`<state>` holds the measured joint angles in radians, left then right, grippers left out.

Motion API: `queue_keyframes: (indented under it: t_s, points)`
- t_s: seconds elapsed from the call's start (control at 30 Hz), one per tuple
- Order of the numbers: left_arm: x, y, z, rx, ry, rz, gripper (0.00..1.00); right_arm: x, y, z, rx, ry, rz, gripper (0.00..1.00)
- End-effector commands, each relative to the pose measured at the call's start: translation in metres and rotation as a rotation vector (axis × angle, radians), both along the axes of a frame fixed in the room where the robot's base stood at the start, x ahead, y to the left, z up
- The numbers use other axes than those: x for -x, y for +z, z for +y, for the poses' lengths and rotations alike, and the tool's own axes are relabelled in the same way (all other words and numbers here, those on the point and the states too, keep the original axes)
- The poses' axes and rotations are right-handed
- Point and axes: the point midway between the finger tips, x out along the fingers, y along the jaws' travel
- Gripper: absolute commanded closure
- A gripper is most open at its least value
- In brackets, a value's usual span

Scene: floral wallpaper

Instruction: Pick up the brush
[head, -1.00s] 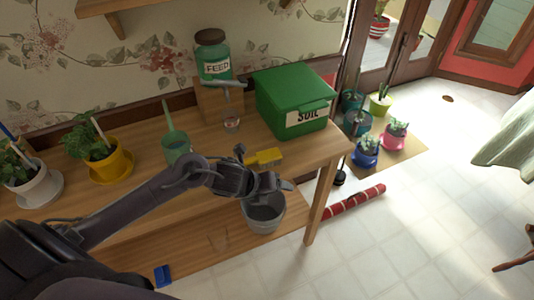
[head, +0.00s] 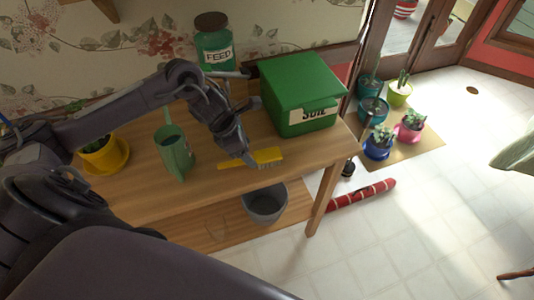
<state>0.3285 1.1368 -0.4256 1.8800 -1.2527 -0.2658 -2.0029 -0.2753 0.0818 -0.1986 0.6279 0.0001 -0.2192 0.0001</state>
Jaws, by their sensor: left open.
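The yellow brush (head: 268,156) lies near the front edge of the wooden table (head: 208,200). Its bristle end points right and its thin handle end points left. My left gripper (head: 246,161) reaches down from above, with its fingertips at the middle of the brush. The fingers are open and partly cover the brush there. I cannot tell whether they touch it. My right gripper is not in view.
A green watering can (head: 176,155) stands left of the gripper. A green soil box (head: 301,90) is close on the right. A feed jar (head: 214,45) is behind, and a grey bucket (head: 265,206) stands on the lower shelf.

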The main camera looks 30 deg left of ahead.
Motion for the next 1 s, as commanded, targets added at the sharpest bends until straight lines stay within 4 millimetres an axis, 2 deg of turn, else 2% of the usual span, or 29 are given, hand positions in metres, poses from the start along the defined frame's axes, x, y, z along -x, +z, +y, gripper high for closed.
queue_keyframes:
  t_s: [0.07, 0.23, 0.33, 0.5, 0.7, 1.0]
  points:
    - [-0.003, -0.006, -0.003, 0.003, 0.001, 0.001, 0.35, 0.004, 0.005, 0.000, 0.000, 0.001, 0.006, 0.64]
    - [-0.011, -0.025, -0.011, 0.005, 0.004, 0.004, 0.35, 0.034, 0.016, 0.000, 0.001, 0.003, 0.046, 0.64]
    - [-0.015, -0.039, -0.014, 0.004, 0.004, 0.001, 0.35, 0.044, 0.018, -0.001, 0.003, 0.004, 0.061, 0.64]
    - [-0.018, -0.051, -0.017, 0.001, 0.002, -0.001, 0.35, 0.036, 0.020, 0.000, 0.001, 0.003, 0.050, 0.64]
    - [-0.018, -0.052, -0.016, -0.001, 0.002, -0.001, 0.35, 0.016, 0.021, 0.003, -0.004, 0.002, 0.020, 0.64]
    - [-0.018, -0.051, -0.016, -0.001, 0.002, -0.001, 0.74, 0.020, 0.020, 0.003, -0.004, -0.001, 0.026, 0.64]
